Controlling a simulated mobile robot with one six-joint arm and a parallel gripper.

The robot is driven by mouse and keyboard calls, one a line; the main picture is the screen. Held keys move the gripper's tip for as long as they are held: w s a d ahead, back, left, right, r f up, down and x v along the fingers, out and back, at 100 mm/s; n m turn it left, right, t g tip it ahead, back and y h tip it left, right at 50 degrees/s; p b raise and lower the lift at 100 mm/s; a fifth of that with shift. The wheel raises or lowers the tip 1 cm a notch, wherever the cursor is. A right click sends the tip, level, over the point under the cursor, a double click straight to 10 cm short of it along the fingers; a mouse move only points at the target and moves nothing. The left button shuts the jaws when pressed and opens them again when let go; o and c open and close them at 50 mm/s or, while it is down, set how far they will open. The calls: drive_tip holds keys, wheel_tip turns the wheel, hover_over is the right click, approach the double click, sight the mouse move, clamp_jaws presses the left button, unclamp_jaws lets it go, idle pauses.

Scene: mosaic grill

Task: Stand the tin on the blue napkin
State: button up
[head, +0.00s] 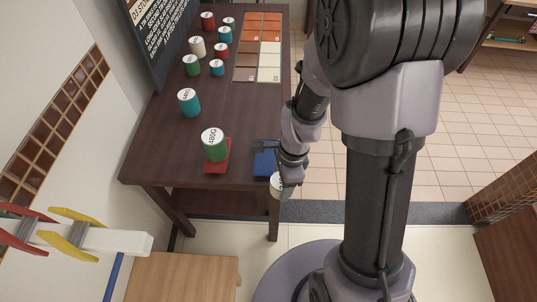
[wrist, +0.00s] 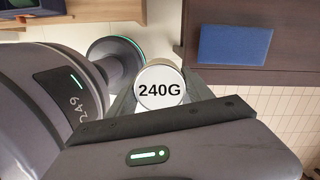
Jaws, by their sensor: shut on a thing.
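The tin, pale with a white lid marked 240G in the wrist view (wrist: 160,90), is held between the fingers of my gripper (wrist: 160,96). In the head view the tin (head: 275,187) shows below the front right corner of the table in the picture, partly hidden by my gripper (head: 279,178). The blue napkin (head: 264,163) lies flat at the table's front right corner, partly hidden by my arm. It also shows bare in the wrist view (wrist: 234,45), up and right of the tin. The tin is apart from it.
On the dark table (head: 150,155), a green tin (head: 215,146) stands on a red napkin (head: 222,168) left of the blue one. A teal tin (head: 189,103) and several smaller tins stand further back, near a tiled panel (head: 270,60). A wooden stool (head: 180,280) is in front.

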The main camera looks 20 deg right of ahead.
drive_tip(key=w+b, duration=0.1)
drive_tip(key=w, duration=0.4)
drive_tip(key=w+f, duration=0.1)
drive_tip(key=w, duration=0.4)
drive_tip(key=w+b, duration=0.1)
drive_tip(key=w, duration=0.5)
drive_tip(key=shift+a+f+b, duration=0.15)
drive_tip(key=shift+f+b, duration=0.15)
drive_tip(key=shift+f, duration=0.05)
wheel_tip(320, 180, down, 3)
drive_tip(key=shift+s+f+b, duration=0.1)
drive_tip(key=shift+f+b, duration=0.05)
drive_tip(key=shift+b, duration=0.65)
drive_tip(key=shift+f, duration=0.25)
drive_tip(key=o, duration=1.6)
drive_tip(key=shift+r, duration=0.1)
drive_tip(key=shift+r, duration=0.1)
